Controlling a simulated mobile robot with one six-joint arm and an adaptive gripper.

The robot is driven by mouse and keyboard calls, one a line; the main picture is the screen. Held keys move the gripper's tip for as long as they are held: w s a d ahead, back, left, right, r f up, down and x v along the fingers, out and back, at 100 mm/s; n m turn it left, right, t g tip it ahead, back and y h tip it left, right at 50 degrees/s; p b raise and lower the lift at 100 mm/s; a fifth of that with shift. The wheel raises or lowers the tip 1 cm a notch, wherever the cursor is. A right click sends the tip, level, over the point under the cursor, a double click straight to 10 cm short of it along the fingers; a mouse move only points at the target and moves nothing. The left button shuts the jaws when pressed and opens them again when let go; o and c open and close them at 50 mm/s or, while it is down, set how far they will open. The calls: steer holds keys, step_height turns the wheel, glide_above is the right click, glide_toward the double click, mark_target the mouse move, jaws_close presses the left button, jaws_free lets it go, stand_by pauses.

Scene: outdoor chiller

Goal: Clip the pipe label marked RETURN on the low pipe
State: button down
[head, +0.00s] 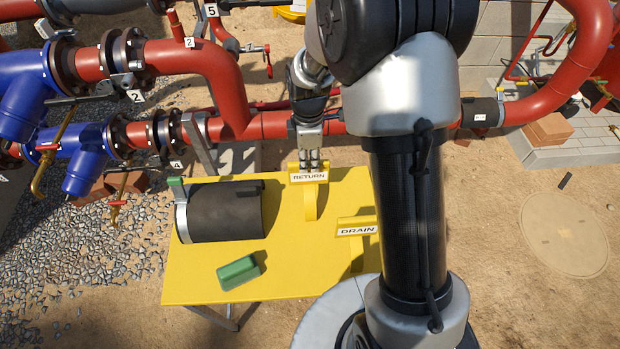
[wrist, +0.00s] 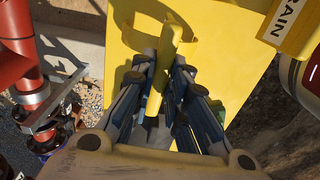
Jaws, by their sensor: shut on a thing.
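The RETURN label (head: 309,177) is a yellow clip with a white plate. It is at the far edge of the yellow table in the head view. My gripper (head: 310,159) points down at it and is shut on its upper part. In the wrist view my gripper (wrist: 162,72) has its fingers on both sides of the label's yellow body (wrist: 158,88); the lettering is hidden there. I cannot tell whether the label still touches the table. The low pipe (head: 268,124) is red and runs across behind the table, partly hidden by my arm.
The yellow table (head: 190,280) also bears a DRAIN label (head: 357,230), a dark pipe cover (head: 222,212) and a green block (head: 239,272). Blue valves (head: 85,145) and flanges stand at left. A black band with a small tag (head: 480,113) sits on the pipe at right.

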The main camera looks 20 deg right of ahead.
steer(key=shift+r+p, duration=1.75)
steer(key=shift+r, duration=0.9)
steer(key=c, duration=2.1)
jaws_free()
jaws_close()
